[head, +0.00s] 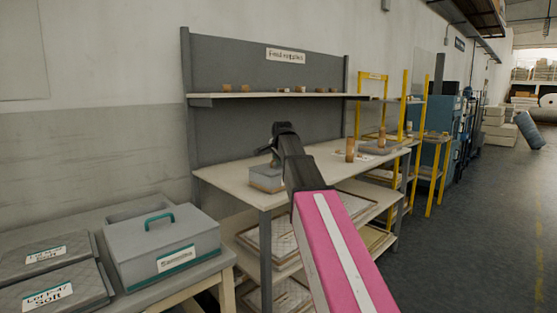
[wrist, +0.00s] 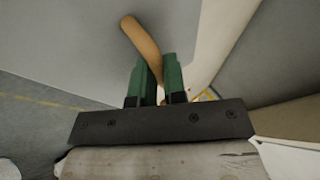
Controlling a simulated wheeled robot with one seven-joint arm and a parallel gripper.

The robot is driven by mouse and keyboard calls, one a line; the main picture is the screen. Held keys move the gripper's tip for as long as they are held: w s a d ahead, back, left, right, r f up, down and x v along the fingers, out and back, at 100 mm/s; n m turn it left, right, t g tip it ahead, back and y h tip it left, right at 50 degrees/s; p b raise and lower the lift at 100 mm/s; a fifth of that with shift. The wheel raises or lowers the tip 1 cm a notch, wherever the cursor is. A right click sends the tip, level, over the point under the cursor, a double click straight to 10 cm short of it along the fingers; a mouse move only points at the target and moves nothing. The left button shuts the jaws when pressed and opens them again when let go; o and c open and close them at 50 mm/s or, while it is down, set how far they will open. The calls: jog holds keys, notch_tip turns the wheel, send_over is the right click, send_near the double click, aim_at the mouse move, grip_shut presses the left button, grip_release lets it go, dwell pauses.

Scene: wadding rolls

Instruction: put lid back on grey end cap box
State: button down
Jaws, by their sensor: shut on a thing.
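My gripper (wrist: 158,85) has green fingers, shut on a tan rod-like handle (wrist: 142,38) in the wrist view. A smooth grey surface (wrist: 70,45), seemingly the lid, lies behind this handle; its full outline does not show. In the head view my gripper (head: 274,158) is over a small grey box (head: 266,180) on the light workbench, partly behind my arm. I cannot tell from here whether the lid touches the box. The box's label cannot be read.
A grey box with a teal handle (head: 163,249) and flat labelled cases (head: 45,255) stand on the left table. The workbench (head: 235,183) has a back panel with a shelf (head: 240,98) of small pieces. Brown cylinders (head: 350,150) stand to the right. Open floor lies right.

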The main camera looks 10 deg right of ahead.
dwell(0.3)
jog(key=c, duration=0.6)
grip_release()
jog(key=shift+r, duration=0.1)
jog(key=shift+r, duration=3.4)
